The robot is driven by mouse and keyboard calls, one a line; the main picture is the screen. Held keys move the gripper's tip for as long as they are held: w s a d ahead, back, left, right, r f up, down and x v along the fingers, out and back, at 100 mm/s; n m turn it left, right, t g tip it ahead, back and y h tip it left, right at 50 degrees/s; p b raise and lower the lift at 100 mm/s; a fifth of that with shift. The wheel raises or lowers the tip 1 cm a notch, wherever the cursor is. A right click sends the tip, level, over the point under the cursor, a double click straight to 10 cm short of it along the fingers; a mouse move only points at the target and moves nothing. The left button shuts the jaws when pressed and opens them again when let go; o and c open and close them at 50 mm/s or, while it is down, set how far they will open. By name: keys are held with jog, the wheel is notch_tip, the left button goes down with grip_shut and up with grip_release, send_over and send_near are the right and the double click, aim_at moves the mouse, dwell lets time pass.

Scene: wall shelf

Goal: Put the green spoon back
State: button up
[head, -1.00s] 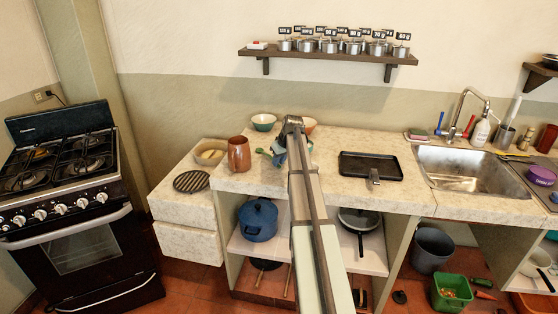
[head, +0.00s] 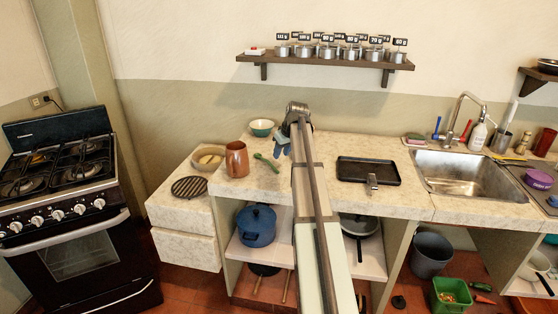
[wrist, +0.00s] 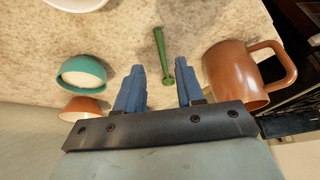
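The green spoon (head: 267,163) lies on the stone countertop (head: 228,186), to the right of the brown mug (head: 237,160). My gripper (head: 281,152) is just right of the spoon in the head view, pointing down, with blue fingers. In the wrist view my gripper (wrist: 160,78) is open, with nothing between its fingers. There the spoon (wrist: 161,55) shows beyond the fingertips, its round end between the two fingers in the picture. I cannot tell the exact height of the fingers above the counter.
A teal bowl (head: 262,127) stands behind the spoon. An orange bowl (wrist: 84,108) shows near it in the wrist view. The mug (wrist: 236,75) is close to the right finger there. A black tray (head: 368,170) lies right of my arm.

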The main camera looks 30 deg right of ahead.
jog(key=shift+v, duration=1.9)
jog(key=shift+a, duration=0.1)
